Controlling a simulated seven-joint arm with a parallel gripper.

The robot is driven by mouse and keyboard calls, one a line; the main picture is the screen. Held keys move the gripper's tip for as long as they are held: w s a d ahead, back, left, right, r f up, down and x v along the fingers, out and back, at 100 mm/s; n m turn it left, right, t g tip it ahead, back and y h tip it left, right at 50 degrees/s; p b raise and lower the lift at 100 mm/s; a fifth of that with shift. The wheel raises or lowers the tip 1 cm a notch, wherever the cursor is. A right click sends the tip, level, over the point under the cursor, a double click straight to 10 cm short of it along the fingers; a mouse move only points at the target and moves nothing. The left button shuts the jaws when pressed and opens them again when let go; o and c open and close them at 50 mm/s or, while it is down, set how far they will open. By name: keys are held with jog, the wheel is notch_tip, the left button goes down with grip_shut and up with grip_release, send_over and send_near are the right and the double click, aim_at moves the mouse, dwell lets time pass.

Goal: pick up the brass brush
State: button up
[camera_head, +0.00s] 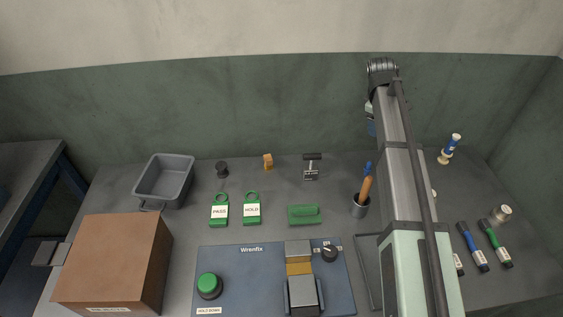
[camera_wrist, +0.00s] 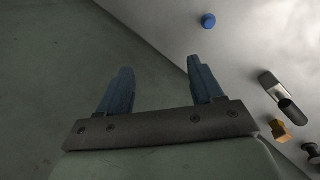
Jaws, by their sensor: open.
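A cup (camera_head: 360,208) right of centre in the head view holds an orange-brown handle (camera_head: 366,188) and a slim blue item (camera_head: 368,168). The handle may be the brass brush's; no bristles show, so I cannot tell. My gripper (camera_wrist: 161,80) is open and empty in the wrist view, its two blue fingers apart. In the head view my arm hides most of the gripper (camera_head: 371,127), which is near the back wall, apart from the cup. A small blue round thing (camera_wrist: 208,20) shows beyond the fingers.
A green block (camera_head: 304,215), PASS (camera_head: 219,211) and HOLD (camera_head: 252,209) tags, a black-topped stamp (camera_head: 311,168) and an orange piece (camera_head: 268,161) stand left of the cup. A blue-and-white item (camera_head: 450,148), markers (camera_head: 472,247) and a metal spool (camera_head: 501,214) are at right.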

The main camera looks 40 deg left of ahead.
jog(key=s+a+n+g+y, duration=0.15)
jog(key=s+a+n, duration=0.45)
jog(key=s+a, duration=0.65)
jog(key=n+g, duration=0.3)
jog(key=n, duration=0.3)
send_near(268, 157)
jog(key=shift+y, duration=0.35)
jog(key=f, duration=0.5)
jog(key=shift+s+d+f, duration=0.2)
jog(key=shift+s, duration=0.15)
jog(key=shift+s+a+f, duration=0.15)
jog(key=shift+f, duration=0.7)
jog(key=shift+s+a+f, duration=0.1)
jog(key=shift+f, duration=0.8)
jog(key=shift+s+a+f, duration=0.15)
jog(key=shift+f, duration=0.7)
jog(key=shift+c, duration=0.3)
jog(key=c, duration=1)
jog(key=shift+r, duration=0.15)
